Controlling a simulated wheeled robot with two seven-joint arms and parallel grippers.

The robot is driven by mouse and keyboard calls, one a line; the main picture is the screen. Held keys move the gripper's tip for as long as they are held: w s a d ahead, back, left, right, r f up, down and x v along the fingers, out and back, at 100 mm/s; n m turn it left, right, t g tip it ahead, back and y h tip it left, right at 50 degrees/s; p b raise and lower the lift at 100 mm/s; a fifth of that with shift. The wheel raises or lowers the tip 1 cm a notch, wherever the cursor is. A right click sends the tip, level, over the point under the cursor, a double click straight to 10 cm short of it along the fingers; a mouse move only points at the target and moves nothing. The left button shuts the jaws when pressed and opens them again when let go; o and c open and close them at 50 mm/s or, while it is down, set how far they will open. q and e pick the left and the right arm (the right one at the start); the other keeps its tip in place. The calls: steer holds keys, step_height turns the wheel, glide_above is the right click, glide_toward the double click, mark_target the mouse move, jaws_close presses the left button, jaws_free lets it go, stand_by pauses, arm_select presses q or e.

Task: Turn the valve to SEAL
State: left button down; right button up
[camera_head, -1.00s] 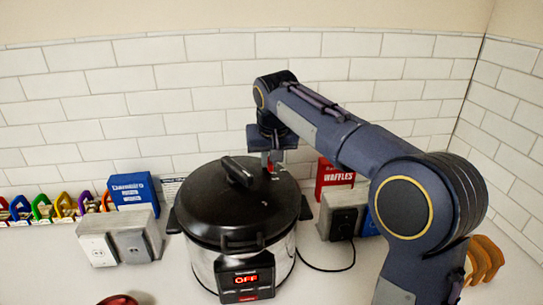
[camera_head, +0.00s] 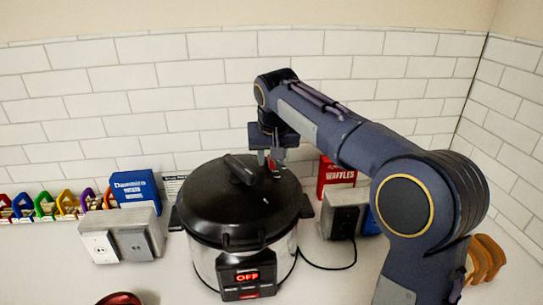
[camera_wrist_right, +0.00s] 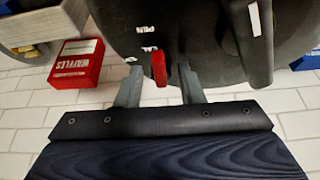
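A black-lidded pressure cooker (camera_head: 225,212) with a steel body stands on the counter, its display reading OFF. The valve is a small red lever (camera_wrist_right: 159,68) at the back right of the lid, beside small white markings (camera_wrist_right: 149,49) too blurred to read fully. In the head view the valve (camera_head: 272,166) is partly hidden by the gripper. My right gripper (camera_wrist_right: 159,86) is open, with one finger on each side of the red lever. A gap shows on both sides, so it does not grip the lever. My left gripper is out of view.
The lid's raised black handle (camera_head: 240,169) is left of the gripper. A red waffles box (camera_head: 335,178) and a grey outlet box (camera_head: 343,212) stand right of the cooker. A blue box (camera_head: 136,188) and outlet boxes (camera_head: 121,235) stand left. The tiled wall is close behind.

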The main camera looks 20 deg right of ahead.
steer(key=v, duration=0.7)
steer(key=shift+r, duration=0.4)
steer(key=shift+s, duration=0.15)
steer(key=shift+y, duration=0.9)
steer(key=s+d+f, duration=0.1)
steer(key=s, duration=0.1)
steer(key=s+d+f, duration=0.1)
steer(key=s, duration=0.1)
steer(key=s+d+f, duration=0.1)
steer(key=s, duration=0.1)
steer(key=shift+s+f, duration=0.15)
steer(key=shift+f, duration=0.2)
steer(key=s+a+f+y, duration=0.1)
steer(key=s+a+f, duration=0.2)
steer(key=s+f, duration=0.5)
steer(key=s+a+f+n+t+y, duration=0.1)
steer(key=s+a+f+y, duration=0.1)
steer(key=s+f, duration=0.7)
steer(key=s+a, duration=0.1)
steer(key=s, duration=0.5)
steer(key=shift+s+a, duration=0.25)
steer(key=shift+a, duration=0.1)
steer(key=shift+f, duration=0.1)
